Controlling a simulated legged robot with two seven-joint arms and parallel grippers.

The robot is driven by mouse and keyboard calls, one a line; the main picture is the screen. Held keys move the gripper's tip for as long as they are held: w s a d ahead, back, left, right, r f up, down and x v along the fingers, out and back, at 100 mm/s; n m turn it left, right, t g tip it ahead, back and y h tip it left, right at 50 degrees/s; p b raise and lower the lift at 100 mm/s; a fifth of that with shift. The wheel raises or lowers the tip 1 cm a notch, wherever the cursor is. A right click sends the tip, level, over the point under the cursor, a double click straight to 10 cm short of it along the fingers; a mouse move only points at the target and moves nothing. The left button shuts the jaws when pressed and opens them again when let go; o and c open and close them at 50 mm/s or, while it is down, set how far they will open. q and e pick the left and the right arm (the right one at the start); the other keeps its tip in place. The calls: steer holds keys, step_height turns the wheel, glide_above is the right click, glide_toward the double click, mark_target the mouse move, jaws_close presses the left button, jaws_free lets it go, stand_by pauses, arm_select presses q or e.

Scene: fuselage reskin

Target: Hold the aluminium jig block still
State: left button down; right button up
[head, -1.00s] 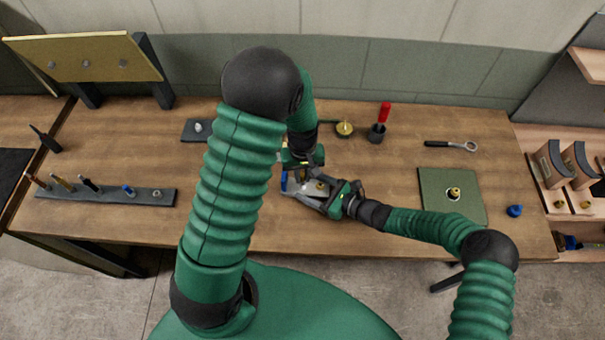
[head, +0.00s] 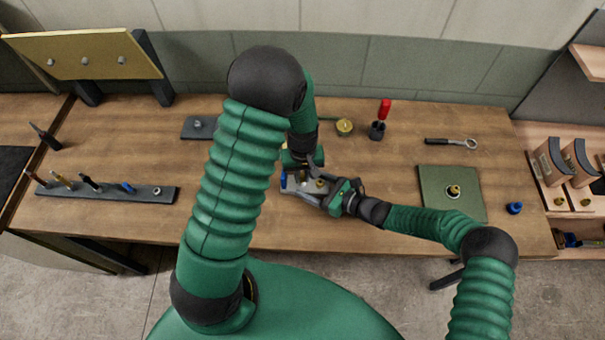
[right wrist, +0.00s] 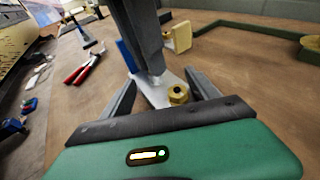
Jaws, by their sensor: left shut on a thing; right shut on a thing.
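The aluminium jig block (head: 313,187) is a silver piece with a brass hex fitting (right wrist: 178,94) on top; its bare surface shows in the right wrist view (right wrist: 158,97). My right gripper (head: 316,190) is shut on the block from the right, one finger along each side. My left gripper (head: 302,172) comes down from above at the block's far left part. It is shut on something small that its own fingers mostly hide. In the right wrist view a grey upright part reaches down to the block. A blue piece (head: 284,180) stands at the block's left end.
A dark strip (head: 107,192) with several small tools lies at the left. A green mat (head: 435,185) with a brass-and-steel piece, a ratchet (head: 452,142), a red-handled tool (head: 384,108) and a blue cap (head: 514,208) are at the right. The bench front between is clear.

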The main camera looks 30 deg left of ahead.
arm_select(q)
steer(key=c, duration=1.3)
jaws_free()
steer(key=shift+f, duration=0.1)
arm_select(e)
steer(key=shift+s+d+f, duration=0.1)
steer(key=shift+s+f, duration=0.1)
steer(key=shift+f, duration=0.2)
arm_select(q)
steer(key=shift+s+r, duration=0.1)
steer(key=shift+r, duration=2.45)
arm_select(e)
steer(key=o, duration=1)
steer(key=shift+r, duration=0.1)
steer(key=shift+o, duration=0.2)
steer(key=shift+w, duration=0.1)
steer(key=shift+w+r, duration=0.1)
steer(key=shift+w, duration=0.05)
